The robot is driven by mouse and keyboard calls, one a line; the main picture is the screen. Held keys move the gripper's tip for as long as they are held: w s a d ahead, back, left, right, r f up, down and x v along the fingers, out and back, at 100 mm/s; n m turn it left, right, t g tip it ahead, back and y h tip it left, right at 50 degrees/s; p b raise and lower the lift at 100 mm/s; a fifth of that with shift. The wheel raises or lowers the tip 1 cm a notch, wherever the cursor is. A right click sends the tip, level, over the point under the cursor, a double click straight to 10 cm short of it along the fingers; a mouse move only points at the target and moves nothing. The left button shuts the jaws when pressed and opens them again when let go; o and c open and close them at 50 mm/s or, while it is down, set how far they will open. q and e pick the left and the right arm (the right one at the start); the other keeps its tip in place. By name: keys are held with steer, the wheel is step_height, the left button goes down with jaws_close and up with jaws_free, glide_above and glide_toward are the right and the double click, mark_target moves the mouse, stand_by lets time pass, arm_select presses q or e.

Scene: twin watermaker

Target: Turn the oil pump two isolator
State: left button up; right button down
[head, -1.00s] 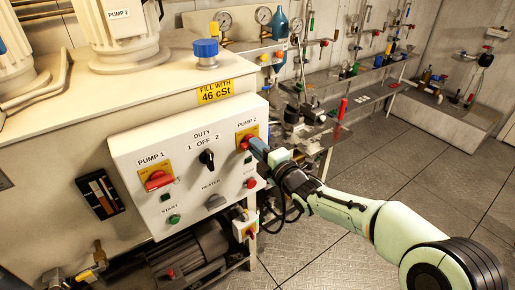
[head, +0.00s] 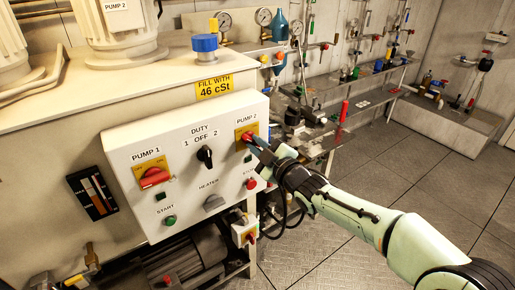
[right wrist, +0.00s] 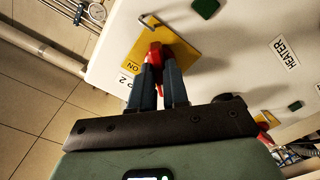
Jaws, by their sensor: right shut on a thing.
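The pump 2 isolator is a red handle (head: 247,137) on a yellow plate (head: 240,143) at the upper right of the white control panel (head: 187,215). In the right wrist view the red handle (right wrist: 154,56) sits between the blue fingers of my right gripper (right wrist: 158,80), on the yellow plate (right wrist: 178,48) with "ON" lettering. My right gripper (head: 256,145) is shut on the handle; its fingers hide part of it in the head view. My left gripper is not in view.
The panel also carries the pump 1 isolator (head: 153,177), a black duty switch (head: 205,156), a grey heater knob (head: 214,202), a green start button (head: 170,220) and a red button (head: 250,184). A cluttered bench (head: 375,95) stands behind. Floor at right is clear.

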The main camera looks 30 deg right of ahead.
steer(key=m, duration=0.4)
steer(key=shift+m, duration=2.6)
steer(key=c, duration=1.1)
jaws_free()
steer(key=shift+s, duration=0.15)
steer(key=s, duration=0.8)
steer(key=s+d, duration=0.1)
steer(key=s, duration=0.4)
